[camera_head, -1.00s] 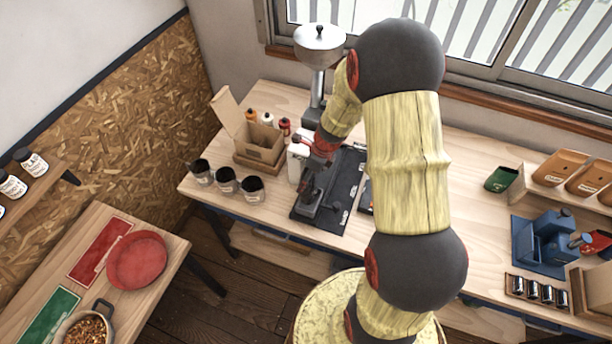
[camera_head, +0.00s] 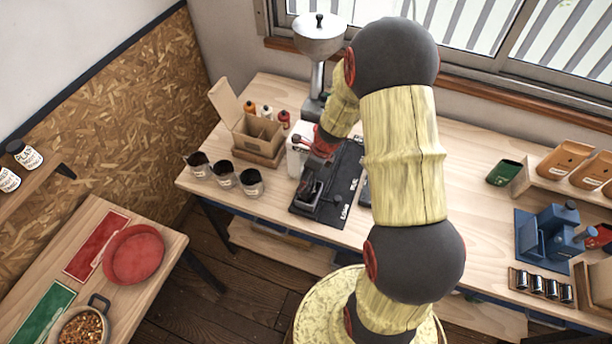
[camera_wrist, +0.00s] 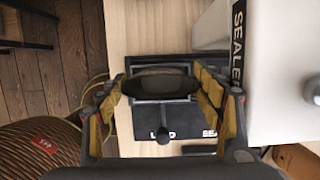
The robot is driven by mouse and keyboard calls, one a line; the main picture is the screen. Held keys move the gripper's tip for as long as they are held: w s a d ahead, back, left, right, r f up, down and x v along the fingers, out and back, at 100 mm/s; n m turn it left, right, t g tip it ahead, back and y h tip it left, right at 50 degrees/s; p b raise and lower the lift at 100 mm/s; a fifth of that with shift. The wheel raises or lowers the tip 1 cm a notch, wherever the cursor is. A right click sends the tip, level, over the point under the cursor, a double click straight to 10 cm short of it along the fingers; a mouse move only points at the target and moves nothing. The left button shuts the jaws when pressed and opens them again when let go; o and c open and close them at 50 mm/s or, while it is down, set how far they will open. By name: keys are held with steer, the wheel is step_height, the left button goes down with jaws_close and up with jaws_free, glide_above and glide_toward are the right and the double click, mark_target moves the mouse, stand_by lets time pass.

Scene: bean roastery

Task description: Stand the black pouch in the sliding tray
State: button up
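The black pouch (camera_wrist: 158,83) is seen from above in the wrist view as a dark oval top edge between my two fingers. My gripper (camera_wrist: 160,88) has yellow and black fingers at the pouch's left and right ends, apparently touching both. The sliding tray (camera_wrist: 180,118) is dark, with a round-knobbed handle (camera_wrist: 165,135) and white lettering beside it. The pouch looks upright over or in the tray; its base is hidden, so I cannot tell whether it rests there. In the head view my gripper (camera_head: 318,168) is low over the dark tray area (camera_head: 338,200).
A white sealer body (camera_wrist: 280,75) stands close to my right finger. In the head view, several dark-topped jars (camera_head: 224,175) and an open cardboard box (camera_head: 258,135) stand left of the tray. A steel hopper (camera_head: 318,38) is behind. The bench right of my arm has free room.

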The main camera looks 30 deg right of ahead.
steer(key=o, duration=0.5)
steer(key=shift+r, duration=0.1)
steer(key=shift+c, duration=1)
steer(key=shift+o, duration=1.1)
steer(key=shift+w, duration=0.1)
steer(key=shift+d+r, duration=0.1)
